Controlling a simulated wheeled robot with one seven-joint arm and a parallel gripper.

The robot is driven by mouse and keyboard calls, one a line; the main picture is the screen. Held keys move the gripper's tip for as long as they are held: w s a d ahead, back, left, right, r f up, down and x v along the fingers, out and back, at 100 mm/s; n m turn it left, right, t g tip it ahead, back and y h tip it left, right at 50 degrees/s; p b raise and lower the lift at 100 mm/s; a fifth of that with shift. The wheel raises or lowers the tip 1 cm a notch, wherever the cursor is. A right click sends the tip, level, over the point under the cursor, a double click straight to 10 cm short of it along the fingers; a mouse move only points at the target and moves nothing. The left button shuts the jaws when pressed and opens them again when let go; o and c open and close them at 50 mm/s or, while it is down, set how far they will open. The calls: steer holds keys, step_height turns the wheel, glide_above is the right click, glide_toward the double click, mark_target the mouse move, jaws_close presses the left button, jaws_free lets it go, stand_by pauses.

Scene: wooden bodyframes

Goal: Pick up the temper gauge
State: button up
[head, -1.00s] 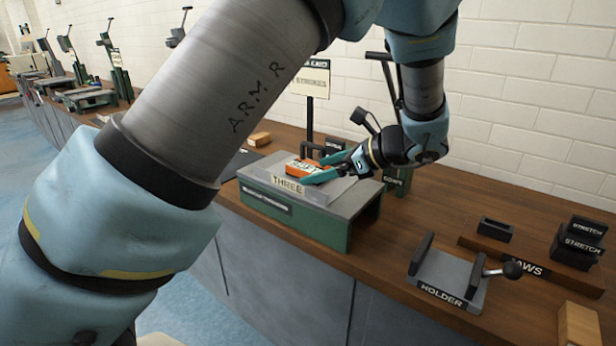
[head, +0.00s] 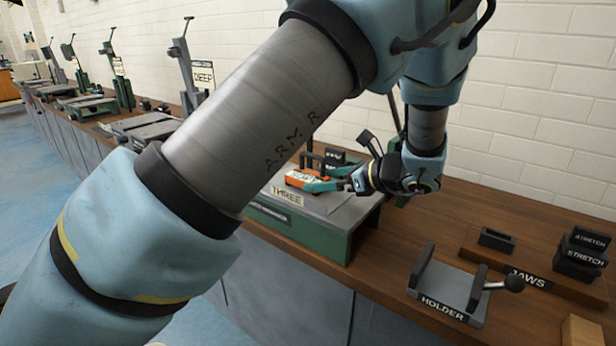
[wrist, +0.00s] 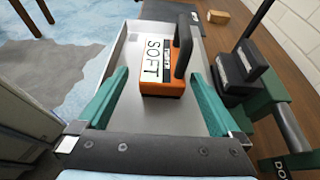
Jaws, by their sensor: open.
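An orange block with a dark handle and a white label reading "SOFT", which I take to be the temper gauge (wrist: 160,62), sits in a grey tray labelled "THREE" (head: 288,196). In the head view the temper gauge (head: 301,179) is partly covered by my gripper (head: 322,183). In the wrist view my gripper (wrist: 155,105) is open, with one teal finger on each side of the tray's inside. The gauge lies ahead of and between the fingers, near the tips. I cannot tell whether either finger touches it.
The tray rests on a green and grey stand (head: 345,236) on the wooden bench. A grey holder (head: 448,287) and black jaw blocks (head: 578,258) lie to the right. Dark blocks (wrist: 240,72) stand close right of the tray in the wrist view.

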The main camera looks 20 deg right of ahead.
mark_target(315, 179)
steer(key=p+x, duration=0.1)
steer(key=x, duration=0.2)
steer(key=shift+w, duration=0.5)
steer(key=shift+w+a+f, duration=0.2)
steer(key=shift+w+f, duration=0.05)
steer(key=shift+w, duration=0.1)
jaws_close()
